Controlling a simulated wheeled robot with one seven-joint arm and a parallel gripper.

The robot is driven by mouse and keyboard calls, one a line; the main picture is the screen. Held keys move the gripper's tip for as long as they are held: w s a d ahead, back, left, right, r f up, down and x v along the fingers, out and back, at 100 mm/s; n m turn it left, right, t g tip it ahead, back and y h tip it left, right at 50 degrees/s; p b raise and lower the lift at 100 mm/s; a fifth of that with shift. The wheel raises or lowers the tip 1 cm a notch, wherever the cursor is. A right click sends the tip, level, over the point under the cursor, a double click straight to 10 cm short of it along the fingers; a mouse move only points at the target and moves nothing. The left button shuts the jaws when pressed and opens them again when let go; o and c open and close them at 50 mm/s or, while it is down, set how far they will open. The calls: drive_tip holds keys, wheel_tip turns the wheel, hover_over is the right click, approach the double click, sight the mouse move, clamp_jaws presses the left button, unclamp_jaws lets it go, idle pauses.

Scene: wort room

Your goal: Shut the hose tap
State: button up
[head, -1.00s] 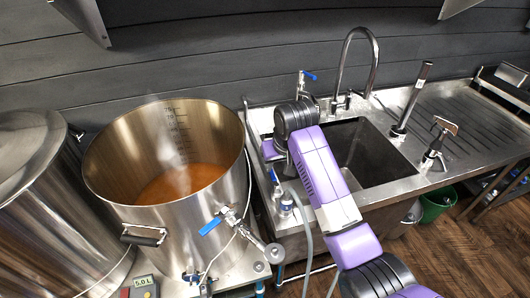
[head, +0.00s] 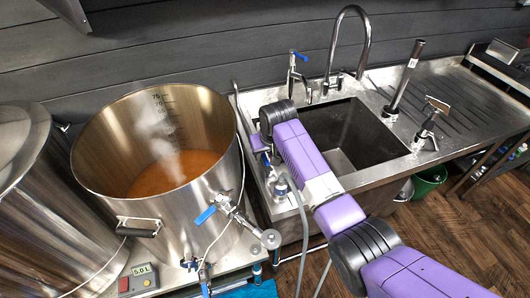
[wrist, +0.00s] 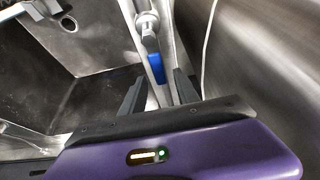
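The hose tap (head: 267,162), with a small blue handle, stands on the sink's left rim beside a grey hose (head: 301,222). My gripper (wrist: 158,78) is just above it, over the rim. In the wrist view the blue handle (wrist: 157,68) hangs below a round silver fitting (wrist: 147,22), between my two dark fingers. The fingers are apart, with a gap on each side of the handle; I see no contact. In the head view my own gripper and wrist partly hide the tap.
A steaming kettle (head: 113,205) of amber liquid stands left, with a blue-handled valve (head: 205,215). The sink basin (head: 345,135) lies right. A small meter (head: 139,279) reads 5.0 L.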

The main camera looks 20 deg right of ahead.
clamp_jaws()
idle(1.4)
